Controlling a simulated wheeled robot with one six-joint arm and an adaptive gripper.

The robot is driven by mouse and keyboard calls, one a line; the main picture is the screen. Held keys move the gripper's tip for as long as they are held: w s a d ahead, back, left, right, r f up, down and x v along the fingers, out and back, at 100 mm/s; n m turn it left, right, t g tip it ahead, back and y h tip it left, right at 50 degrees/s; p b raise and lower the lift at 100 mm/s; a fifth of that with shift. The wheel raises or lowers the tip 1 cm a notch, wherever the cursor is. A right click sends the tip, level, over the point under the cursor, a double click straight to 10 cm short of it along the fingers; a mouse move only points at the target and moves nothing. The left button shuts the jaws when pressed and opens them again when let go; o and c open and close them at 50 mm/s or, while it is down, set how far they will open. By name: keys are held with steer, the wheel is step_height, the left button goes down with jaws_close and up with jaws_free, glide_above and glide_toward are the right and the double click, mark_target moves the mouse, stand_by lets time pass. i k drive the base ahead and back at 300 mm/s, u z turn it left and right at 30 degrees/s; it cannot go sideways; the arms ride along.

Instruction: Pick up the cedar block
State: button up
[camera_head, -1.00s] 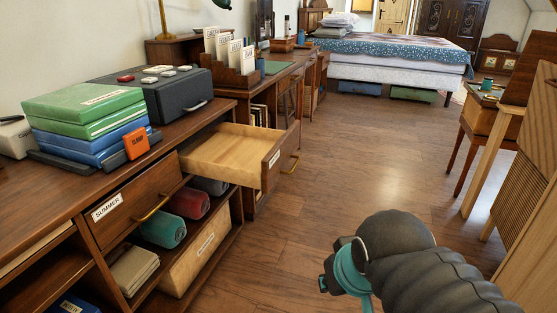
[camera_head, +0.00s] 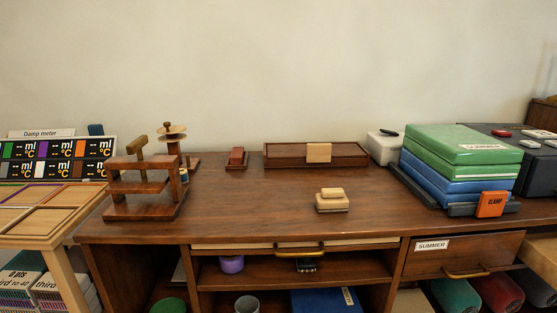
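No label marks the cedar block, so I cannot tell for certain which one it is. A pale wooden block (camera_head: 332,194) lies on a slightly larger light base (camera_head: 332,206) near the middle of the dark wooden dresser top. A reddish block (camera_head: 237,155) sits in a small dark holder (camera_head: 236,166) further back and to the left. Another pale block (camera_head: 318,152) sits at the front of a long dark wooden tray (camera_head: 275,158) by the wall. My gripper is not in view.
Green and blue boxes (camera_head: 462,150) with an orange CLAMP tag (camera_head: 491,204) stand at the right. The dresser top (camera_head: 250,210) is clear around the middle block. A damp meter board (camera_head: 60,160) is far left.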

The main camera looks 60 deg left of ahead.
mark_target(237, 155)
steer(key=u, duration=3.95)
steer(key=i, duration=1.85)
steer(key=z, duration=3.6)
